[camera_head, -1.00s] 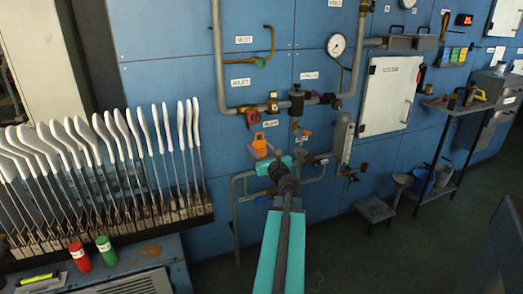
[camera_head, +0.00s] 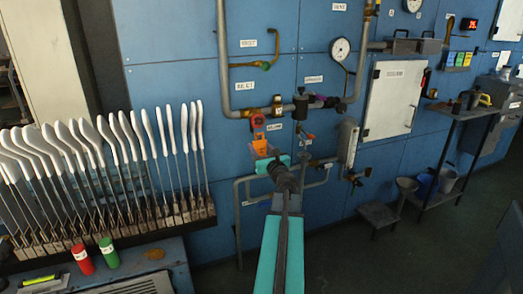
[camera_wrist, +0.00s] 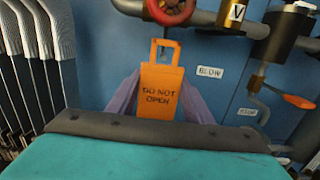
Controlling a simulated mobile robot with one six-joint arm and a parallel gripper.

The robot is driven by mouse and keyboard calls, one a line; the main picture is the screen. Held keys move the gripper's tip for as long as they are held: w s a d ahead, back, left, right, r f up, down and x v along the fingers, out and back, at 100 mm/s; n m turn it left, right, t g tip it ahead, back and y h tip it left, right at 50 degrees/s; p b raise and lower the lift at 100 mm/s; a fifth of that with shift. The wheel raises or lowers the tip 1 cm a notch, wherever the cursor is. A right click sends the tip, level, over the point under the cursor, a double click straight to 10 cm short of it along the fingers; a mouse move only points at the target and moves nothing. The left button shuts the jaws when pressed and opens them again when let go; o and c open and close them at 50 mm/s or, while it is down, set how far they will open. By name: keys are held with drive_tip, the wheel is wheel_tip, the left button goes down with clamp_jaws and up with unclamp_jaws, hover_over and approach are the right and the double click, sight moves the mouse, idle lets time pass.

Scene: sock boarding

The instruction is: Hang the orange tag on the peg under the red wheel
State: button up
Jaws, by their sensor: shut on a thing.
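The orange tag (camera_head: 260,146) is upright in my gripper, close to the blue wall. In the wrist view the tag (camera_wrist: 160,92) reads "DO NOT OPEN" and has a square loop at its top. My gripper (camera_wrist: 160,97) is shut on the tag, with a finger at each side. The red wheel (camera_wrist: 170,8) is just above the loop, cut by the top edge. In the head view the red wheel (camera_head: 257,122) is right above the tag. A thin dark shape shows inside the loop; I cannot tell whether it is the peg or whether the loop is around it.
A grey pipe (camera_head: 236,60) runs down the wall and across behind the wheel. A dark cylinder (camera_wrist: 283,38) and an orange lever (camera_wrist: 299,101) are to the right. A rack of sock boards (camera_head: 110,165) stands at the left.

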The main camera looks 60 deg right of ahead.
drive_tip(key=shift+x, duration=0.9)
drive_tip(key=shift+w+d+f+b, duration=0.35)
drive_tip(key=shift+w+f+b, duration=0.15)
drive_tip(key=shift+f, duration=0.1)
drive_tip(key=o, duration=1.1)
drive_tip(key=shift+s+a, duration=0.1)
